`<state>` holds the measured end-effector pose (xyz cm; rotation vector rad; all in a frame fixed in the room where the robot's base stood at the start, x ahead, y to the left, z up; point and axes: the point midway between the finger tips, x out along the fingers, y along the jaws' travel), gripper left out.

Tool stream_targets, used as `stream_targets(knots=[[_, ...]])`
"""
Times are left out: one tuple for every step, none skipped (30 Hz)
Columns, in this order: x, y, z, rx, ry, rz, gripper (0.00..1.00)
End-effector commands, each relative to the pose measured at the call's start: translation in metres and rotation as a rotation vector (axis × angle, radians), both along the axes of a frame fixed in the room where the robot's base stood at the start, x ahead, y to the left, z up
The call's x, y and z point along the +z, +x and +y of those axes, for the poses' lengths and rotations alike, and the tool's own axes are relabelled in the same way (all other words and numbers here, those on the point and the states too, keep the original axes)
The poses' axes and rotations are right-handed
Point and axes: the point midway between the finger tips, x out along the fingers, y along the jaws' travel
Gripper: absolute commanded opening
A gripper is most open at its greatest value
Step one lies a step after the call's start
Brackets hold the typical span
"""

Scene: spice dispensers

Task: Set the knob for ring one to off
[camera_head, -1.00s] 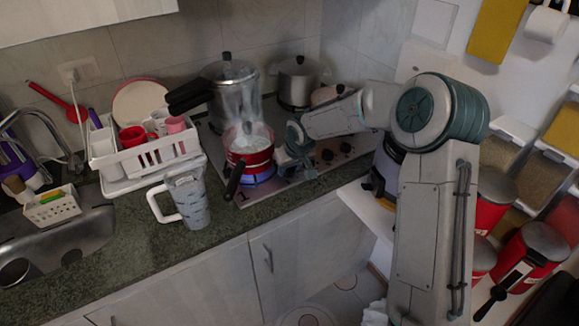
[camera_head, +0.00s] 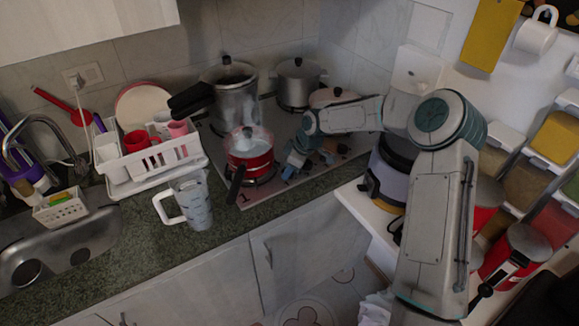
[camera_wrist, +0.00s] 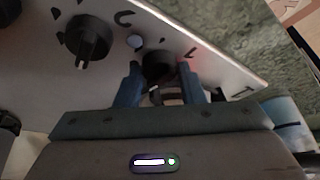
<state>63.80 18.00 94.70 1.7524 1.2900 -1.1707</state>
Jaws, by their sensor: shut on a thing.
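The ring one knob (camera_wrist: 158,70) is black and sits on the metal stove panel, by a corner marked with a 1 in the wrist view. My gripper (camera_wrist: 159,76) is shut on this knob, one blue finger on each side. In the head view my gripper (camera_head: 292,166) is low over the stove's front, right of the red pot (camera_head: 250,155), and hides the knob. The red pot stands on the front left burner, near the printed 1. No blue flame shows under it.
Another black knob (camera_wrist: 88,38) is beside the held one. A pressure cooker (camera_head: 235,100) and a lidded pot (camera_head: 298,82) stand behind on the stove. A grey mug (camera_head: 192,203) and a white dish rack (camera_head: 160,160) are left of the red pot.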

Motion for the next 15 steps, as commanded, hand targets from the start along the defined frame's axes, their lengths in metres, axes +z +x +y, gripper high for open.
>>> stream_targets(knots=[[0.0007, 0.0011, -0.0002, 0.022, 0.002, -0.001, 0.12], [0.0008, 0.0014, -0.0002, 0.035, 0.002, -0.001, 0.12], [0.0007, 0.0016, -0.0003, 0.051, 0.001, -0.002, 0.12], [0.0005, 0.0016, -0.0003, 0.062, 0.002, -0.002, 0.12], [0.0004, 0.0015, -0.0004, 0.074, 0.001, 0.000, 0.12], [0.0002, 0.0014, -0.0005, 0.086, 0.001, 0.000, 0.12], [0.0002, 0.0015, -0.0005, 0.092, 0.001, -0.001, 0.12], [0.0002, 0.0016, -0.0005, 0.099, 0.001, -0.001, 0.12], [0.0003, 0.0018, -0.0006, 0.108, 0.001, -0.002, 0.12], [0.0003, 0.0019, -0.0006, 0.112, 0.000, -0.002, 0.12], [0.0004, 0.0020, -0.0006, 0.115, 0.001, -0.002, 0.12], [0.0004, 0.0020, -0.0007, 0.119, 0.000, -0.002, 0.12], [0.0005, 0.0020, -0.0006, 0.122, 0.000, -0.002, 0.13], [0.0005, 0.0020, -0.0006, 0.124, 0.001, -0.002, 0.13], [0.0005, 0.0020, -0.0006, 0.126, 0.000, -0.003, 0.13]])
